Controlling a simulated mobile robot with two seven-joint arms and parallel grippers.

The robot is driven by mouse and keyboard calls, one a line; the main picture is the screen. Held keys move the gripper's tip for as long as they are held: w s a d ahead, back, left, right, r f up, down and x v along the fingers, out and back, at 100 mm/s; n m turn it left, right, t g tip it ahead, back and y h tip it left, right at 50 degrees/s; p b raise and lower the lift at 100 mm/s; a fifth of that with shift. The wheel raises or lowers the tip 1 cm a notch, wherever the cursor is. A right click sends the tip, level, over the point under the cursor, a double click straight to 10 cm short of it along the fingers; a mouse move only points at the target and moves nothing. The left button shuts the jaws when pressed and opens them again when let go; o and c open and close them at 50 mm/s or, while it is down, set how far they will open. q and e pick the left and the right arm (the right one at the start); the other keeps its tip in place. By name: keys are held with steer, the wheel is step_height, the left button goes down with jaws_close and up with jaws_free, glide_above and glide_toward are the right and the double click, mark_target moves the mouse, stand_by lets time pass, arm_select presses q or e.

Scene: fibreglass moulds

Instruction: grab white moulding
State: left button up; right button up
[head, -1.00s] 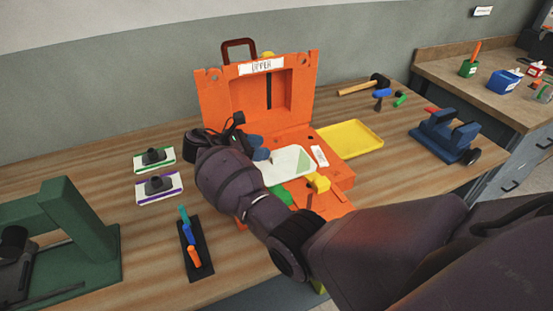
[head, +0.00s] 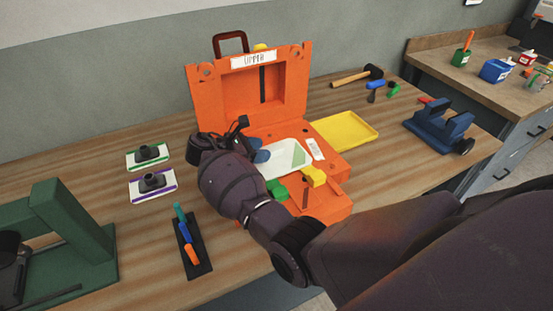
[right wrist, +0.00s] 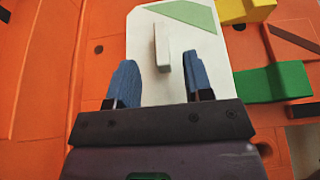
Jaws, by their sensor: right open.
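The white moulding (head: 291,151) is a pale plate with a green corner, lying in the open orange mould case (head: 283,88). In the right wrist view the white moulding (right wrist: 146,27) has a raised upright white rib (right wrist: 162,47). My right gripper (head: 259,149) is over the plate's left part in the head view. In the right wrist view its blue fingers (right wrist: 160,80) are apart and empty, one to each side of the rib's line, with the rib mostly ahead of the tips. Contact with the plate cannot be told. My left gripper is not in view.
A yellow block (head: 314,177) and a green block (head: 277,190) sit in the case close to the plate. The upright lid stands behind. A yellow tray (head: 363,146) is to the right, and a blue vice (head: 441,127) is farther right. Two white-based handled tools (head: 150,157) stand left.

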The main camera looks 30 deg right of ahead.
mark_target(276, 149)
steer(key=x, duration=0.3)
steer(key=shift+d, duration=0.35)
steer(key=shift+s, duration=0.1)
steer(key=shift+c, duration=0.2)
jaws_close()
steer(key=shift+r, duration=0.1)
